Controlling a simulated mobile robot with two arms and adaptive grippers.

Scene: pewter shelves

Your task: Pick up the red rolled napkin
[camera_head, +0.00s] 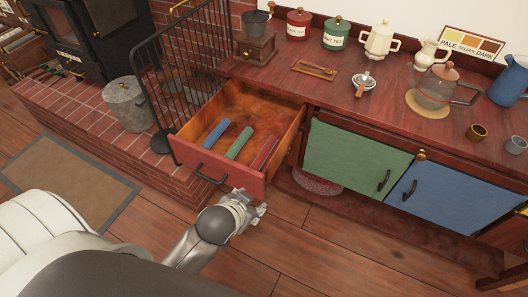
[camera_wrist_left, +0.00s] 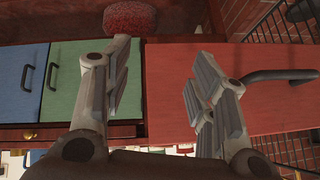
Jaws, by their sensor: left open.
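The red rolled napkin (camera_head: 264,153) lies in the open drawer (camera_head: 283,104), at the right end of a row beside a green rolled napkin (camera_head: 239,142) and a blue one (camera_head: 215,134). My left gripper (camera_head: 252,203) is outside the drawer, in front of the right end of its red front panel. In the left wrist view my left gripper (camera_wrist_left: 162,88) is open, with its two fingers apart and nothing between them. The red drawer front (camera_wrist_left: 172,62) fills the space behind the fingers there. The napkins are hidden in that view. My right gripper is in neither view.
A black handle (camera_head: 210,175) sticks out from the drawer front. A black fire screen (camera_head: 182,75) stands left of the drawer. Green (camera_head: 352,158) and blue (camera_head: 450,194) cabinet doors are to the right. The counter above carries jars, pots and a glass teapot (camera_head: 436,90).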

